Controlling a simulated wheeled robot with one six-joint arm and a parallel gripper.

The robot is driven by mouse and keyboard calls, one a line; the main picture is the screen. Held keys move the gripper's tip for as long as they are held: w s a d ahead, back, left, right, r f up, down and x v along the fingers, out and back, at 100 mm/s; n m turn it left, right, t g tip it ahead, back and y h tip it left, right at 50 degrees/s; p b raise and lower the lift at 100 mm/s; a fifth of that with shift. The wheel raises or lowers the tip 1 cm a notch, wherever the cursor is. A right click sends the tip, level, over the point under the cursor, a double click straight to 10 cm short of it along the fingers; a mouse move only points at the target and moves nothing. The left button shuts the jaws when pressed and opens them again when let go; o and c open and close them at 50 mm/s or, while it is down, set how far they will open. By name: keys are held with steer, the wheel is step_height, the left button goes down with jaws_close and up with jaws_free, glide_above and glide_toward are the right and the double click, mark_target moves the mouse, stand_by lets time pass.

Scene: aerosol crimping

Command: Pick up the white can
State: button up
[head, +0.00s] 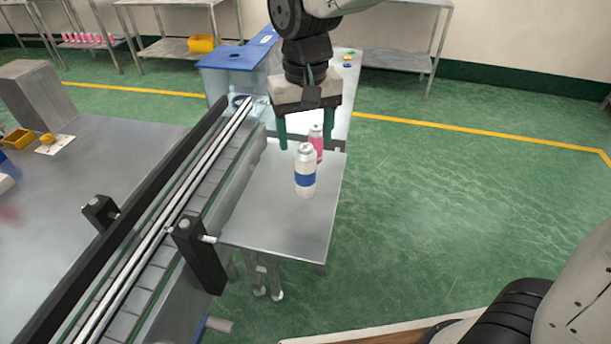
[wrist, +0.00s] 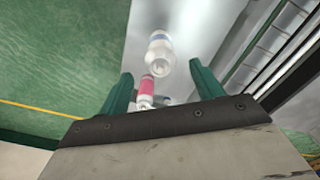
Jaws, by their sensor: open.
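The white can (head: 305,178), with a blue band, stands upright on the small grey metal table. In the wrist view the white can (wrist: 161,54) shows beyond the fingertips, near the top middle. A pink can (head: 317,142) with a white top stands just behind it, partly hidden by it. The pink can also shows in the wrist view (wrist: 147,88), between the fingers. My gripper (head: 306,143) is open with green fingers pointing down, behind the white can in the head view. Its fingers also show in the wrist view (wrist: 162,85). Nothing is held.
The small table (head: 270,222) has free room in front of and left of the cans. A conveyor (head: 165,225) with black rails runs along its left side. A blue-lidded bin (head: 237,58) stands behind. Green floor lies open at right.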

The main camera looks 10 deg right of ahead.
mark_target(305, 169)
step_height(305, 169, down, 6)
steer(key=shift+f, duration=0.25)
steer(key=shift+c, duration=0.4)
steer(key=c, duration=1.2)
steer(key=shift+r, duration=0.1)
steer(key=shift+c, duration=0.2)
